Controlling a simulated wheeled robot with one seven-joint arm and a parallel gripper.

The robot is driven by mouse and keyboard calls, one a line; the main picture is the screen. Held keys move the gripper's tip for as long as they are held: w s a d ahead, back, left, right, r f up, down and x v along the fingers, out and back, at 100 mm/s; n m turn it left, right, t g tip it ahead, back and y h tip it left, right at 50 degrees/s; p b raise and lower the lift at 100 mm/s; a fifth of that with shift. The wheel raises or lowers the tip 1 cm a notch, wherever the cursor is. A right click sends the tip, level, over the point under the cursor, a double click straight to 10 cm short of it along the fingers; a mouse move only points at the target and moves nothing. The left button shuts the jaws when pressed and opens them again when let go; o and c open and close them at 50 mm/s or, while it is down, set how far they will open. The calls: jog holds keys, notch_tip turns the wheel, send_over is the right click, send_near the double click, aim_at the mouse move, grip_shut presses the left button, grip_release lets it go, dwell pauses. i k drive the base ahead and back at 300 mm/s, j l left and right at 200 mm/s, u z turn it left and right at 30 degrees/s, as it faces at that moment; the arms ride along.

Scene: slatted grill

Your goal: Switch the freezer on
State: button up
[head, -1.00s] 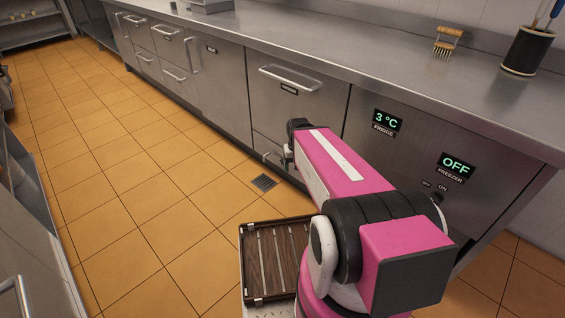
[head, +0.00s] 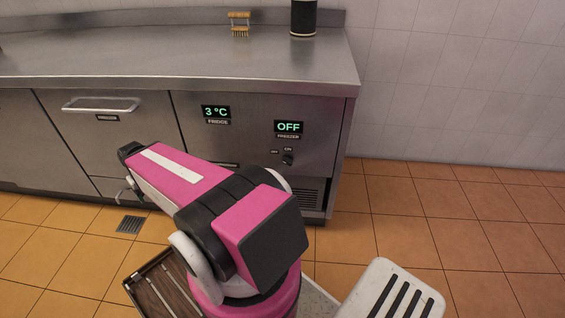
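The freezer display (head: 289,128) reads OFF in green, with a FREEZER label under it, on the steel panel at the right end of the counter. Below it is a small dark rotary switch (head: 287,159) with OFF and ON marked around it. The fridge display (head: 216,112) to the left reads 3 °C. My pink and black arm stands in front of the counter, its front link pointing left. My gripper is not clearly visible; the far end of the arm is partly hidden behind the link.
The steel counter (head: 170,60) carries a wooden brush (head: 239,24) and a black container (head: 303,17). Drawers with a bar handle (head: 101,105) lie left of the panel. A slatted wooden tray (head: 160,290) is beside my arm. Open tiled floor (head: 440,220) lies to the right.

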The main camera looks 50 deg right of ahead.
aim_at(288, 159)
jog(key=k+l, duration=0.25)
jog(key=k, duration=0.25)
jog(key=k+l, duration=0.25)
jog(key=k, duration=0.2)
jog(key=k+l, duration=0.25)
jog(key=k, duration=0.25)
jog(key=k+l, duration=0.25)
jog(key=k, duration=0.25)
jog(key=z, duration=0.05)
